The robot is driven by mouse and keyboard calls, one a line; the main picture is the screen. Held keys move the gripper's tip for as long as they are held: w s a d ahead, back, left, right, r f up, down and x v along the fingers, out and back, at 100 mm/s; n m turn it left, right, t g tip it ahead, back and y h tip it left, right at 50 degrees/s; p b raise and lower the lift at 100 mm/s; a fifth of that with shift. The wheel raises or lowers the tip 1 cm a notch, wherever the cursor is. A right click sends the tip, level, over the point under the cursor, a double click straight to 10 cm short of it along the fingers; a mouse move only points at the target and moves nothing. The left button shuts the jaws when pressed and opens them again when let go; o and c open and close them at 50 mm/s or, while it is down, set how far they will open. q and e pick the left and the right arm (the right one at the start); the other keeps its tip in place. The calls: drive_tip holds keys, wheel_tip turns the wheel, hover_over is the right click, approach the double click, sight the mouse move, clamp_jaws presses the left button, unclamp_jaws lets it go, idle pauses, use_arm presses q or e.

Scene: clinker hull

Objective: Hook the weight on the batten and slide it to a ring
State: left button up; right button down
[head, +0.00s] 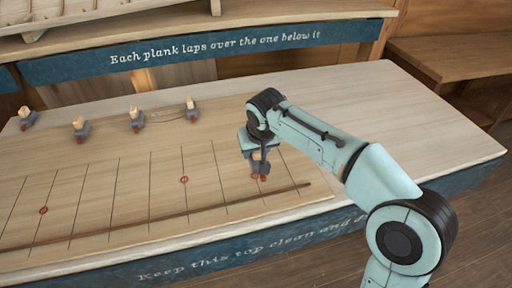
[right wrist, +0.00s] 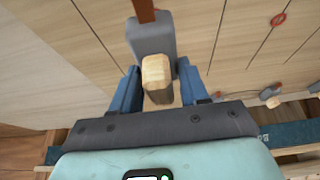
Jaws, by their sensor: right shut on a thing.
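My right gripper (head: 259,170) is low over the right part of the plank board. It is shut on a weight, whose wooden handle (right wrist: 157,72) and grey body (right wrist: 152,36) show between the blue fingers in the right wrist view. Red rings mark the board at left (head: 42,210) and middle (head: 183,180). My left gripper is not in view.
Several other weights with wooden handles stand along the board's back edge, among them one at far left (head: 27,118) and one nearest the middle (head: 191,110). Thin dark lines cross the board. The tabletop (head: 400,120) right of the board is clear.

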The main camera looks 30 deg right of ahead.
sight(251, 155)
drive_tip(key=shift+f+b, duration=2.35)
drive_tip(key=shift+f, duration=0.65)
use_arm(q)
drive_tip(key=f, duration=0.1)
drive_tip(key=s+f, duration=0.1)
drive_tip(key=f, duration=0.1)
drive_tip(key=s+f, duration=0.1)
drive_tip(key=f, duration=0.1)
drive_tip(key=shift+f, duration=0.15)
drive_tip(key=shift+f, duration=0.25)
use_arm(e)
drive_tip(key=shift+f, duration=0.55)
drive_tip(key=shift+w, duration=0.15)
drive_tip(key=shift+w+d+r+p, duration=0.1)
drive_tip(key=shift+w+d+p, duration=0.15)
drive_tip(key=shift+w+p, duration=0.7)
drive_tip(key=shift+w+d+p, duration=0.25)
drive_tip(key=shift+w+p, duration=0.5)
drive_tip(key=shift+w, duration=0.35)
drive_tip(key=shift+w+d+p, duration=0.2)
drive_tip(key=shift+w+p, duration=0.45)
drive_tip(key=shift+w, duration=0.15)
drive_tip(key=shift+w+d+p, duration=0.2)
drive_tip(key=shift+w+p, duration=0.45)
drive_tip(key=shift+w, duration=0.15)
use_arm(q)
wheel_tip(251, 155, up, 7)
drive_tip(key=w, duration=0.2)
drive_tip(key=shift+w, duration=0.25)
